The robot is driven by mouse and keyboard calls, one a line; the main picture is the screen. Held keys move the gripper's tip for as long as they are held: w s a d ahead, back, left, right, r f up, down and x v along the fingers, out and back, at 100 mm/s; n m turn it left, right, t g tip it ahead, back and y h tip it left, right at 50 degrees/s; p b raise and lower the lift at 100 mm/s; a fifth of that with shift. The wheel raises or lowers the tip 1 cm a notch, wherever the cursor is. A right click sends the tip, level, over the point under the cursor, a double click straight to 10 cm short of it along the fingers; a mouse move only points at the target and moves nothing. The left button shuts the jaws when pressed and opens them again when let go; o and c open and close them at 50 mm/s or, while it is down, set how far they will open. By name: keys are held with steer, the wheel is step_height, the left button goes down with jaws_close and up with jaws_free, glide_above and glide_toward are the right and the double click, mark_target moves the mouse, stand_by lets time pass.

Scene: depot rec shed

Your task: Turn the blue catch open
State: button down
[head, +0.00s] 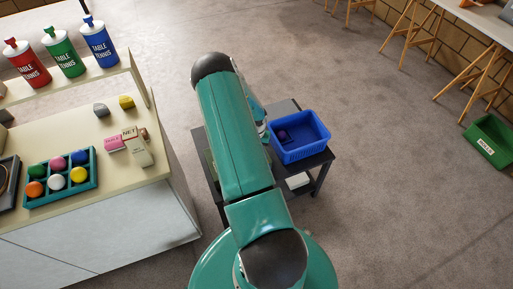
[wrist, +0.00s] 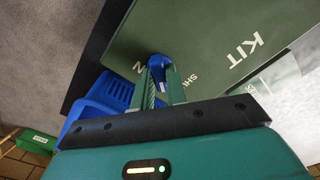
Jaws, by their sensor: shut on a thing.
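The blue catch (wrist: 157,63) shows at the edge of a green case (wrist: 205,35) lettered "KIT" in the wrist view. My gripper (wrist: 158,82) is shut on the catch, with one finger on each side of it. The fingers hide the catch's lower part, so I cannot tell how far it is turned. In the head view my arm covers the catch and most of the case.
The case is on a dark cart (head: 320,159), beside a blue basket (head: 301,137) holding a small dark object. A counter (head: 170,190) with balls and small boxes stands left. A green bin (head: 488,139) lies far right. Floor right of the cart is clear.

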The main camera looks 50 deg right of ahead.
steer(key=m, duration=0.5)
steer(key=shift+m, duration=0.3)
steer(key=m, duration=0.4)
steer(key=shift+m, duration=0.4)
steer(key=c, duration=1.4)
jaws_free()
steer(key=shift+r, duration=0.15)
step_height(320, 180, up, 14)
steer(key=shift+f, duration=0.25)
